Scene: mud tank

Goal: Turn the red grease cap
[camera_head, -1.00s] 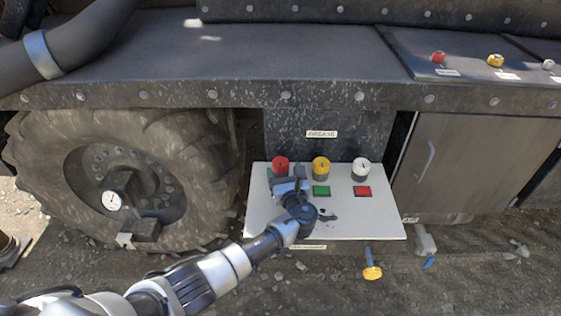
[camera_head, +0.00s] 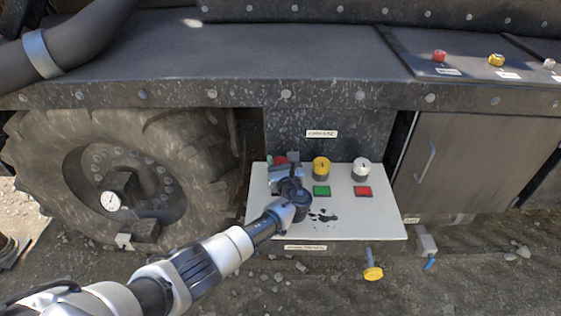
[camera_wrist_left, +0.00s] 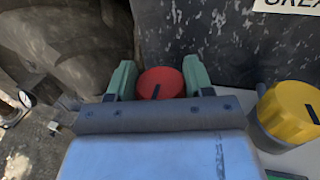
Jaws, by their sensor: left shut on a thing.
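The red grease cap (camera_head: 280,160) stands at the left of the row on the white panel (camera_head: 340,225), mostly hidden by my gripper in the head view. In the left wrist view the red cap (camera_wrist_left: 160,82) shows a dark slot on its top and sits between two green fingertips. My left gripper (camera_head: 284,161) is shut on the red cap, one finger at each side; it also shows in the left wrist view (camera_wrist_left: 158,78). The cap's lower part is hidden. My right gripper is not in view.
A yellow cap (camera_head: 321,167) stands close right of the red one, then a white cap (camera_head: 361,168). A dark wall (camera_head: 300,120) rises behind; a big tyre (camera_head: 190,180) is at left.

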